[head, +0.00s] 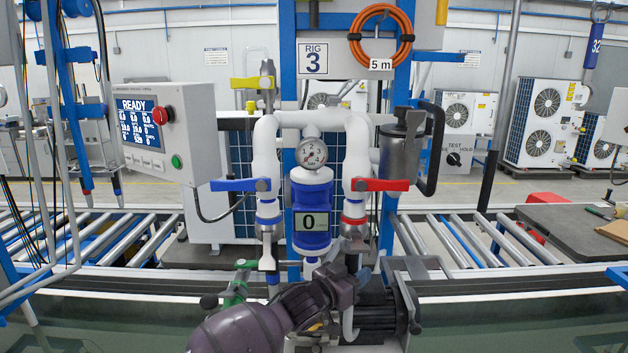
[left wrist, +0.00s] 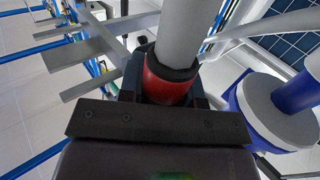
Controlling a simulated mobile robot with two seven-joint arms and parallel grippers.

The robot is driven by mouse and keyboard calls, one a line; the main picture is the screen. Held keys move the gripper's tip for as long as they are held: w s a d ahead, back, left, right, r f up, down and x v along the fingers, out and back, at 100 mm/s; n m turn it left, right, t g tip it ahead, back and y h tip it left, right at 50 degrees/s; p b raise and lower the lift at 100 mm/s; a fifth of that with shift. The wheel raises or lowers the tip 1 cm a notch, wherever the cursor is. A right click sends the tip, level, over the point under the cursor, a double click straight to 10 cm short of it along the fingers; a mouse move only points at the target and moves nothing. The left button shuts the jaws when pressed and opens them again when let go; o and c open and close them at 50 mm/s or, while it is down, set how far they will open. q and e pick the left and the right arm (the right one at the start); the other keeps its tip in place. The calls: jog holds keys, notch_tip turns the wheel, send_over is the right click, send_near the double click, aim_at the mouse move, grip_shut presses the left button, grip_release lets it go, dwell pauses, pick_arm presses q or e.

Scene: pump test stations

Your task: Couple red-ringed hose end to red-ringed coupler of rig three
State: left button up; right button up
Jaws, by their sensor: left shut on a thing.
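The red-ringed coupler (head: 354,222) of rig three hangs below the valve with the red lever (head: 380,185), at the lower end of the white right-hand pipe. My left gripper (head: 345,278) is just below it, shut on the hose end, which its fingers mostly hide. In the left wrist view, a red ring with a black collar (left wrist: 168,84) is at the jaws, with a grey tube running up from it. I cannot tell whether this ring is the hose end's or the coupler's, or whether the two touch. My right gripper is not in view.
The blue meter (head: 311,220) reading 0 stands close left of the coupler, under a gauge (head: 311,152). A blue-ringed coupler (head: 268,220) hangs farther left. A black motor (head: 378,312) is low on the right. A control box (head: 155,130) reads READY.

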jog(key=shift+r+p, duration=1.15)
jog(key=shift+p, duration=0.05)
dwell(2.7)
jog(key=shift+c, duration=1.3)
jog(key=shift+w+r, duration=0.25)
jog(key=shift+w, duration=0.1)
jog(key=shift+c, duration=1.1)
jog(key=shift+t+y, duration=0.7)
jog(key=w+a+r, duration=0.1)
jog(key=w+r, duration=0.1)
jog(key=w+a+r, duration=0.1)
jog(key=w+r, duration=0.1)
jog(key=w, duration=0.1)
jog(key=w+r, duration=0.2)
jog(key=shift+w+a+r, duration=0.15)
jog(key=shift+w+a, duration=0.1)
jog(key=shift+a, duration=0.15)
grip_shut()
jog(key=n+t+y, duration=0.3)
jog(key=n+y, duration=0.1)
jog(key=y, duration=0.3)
send_near(363, 249)
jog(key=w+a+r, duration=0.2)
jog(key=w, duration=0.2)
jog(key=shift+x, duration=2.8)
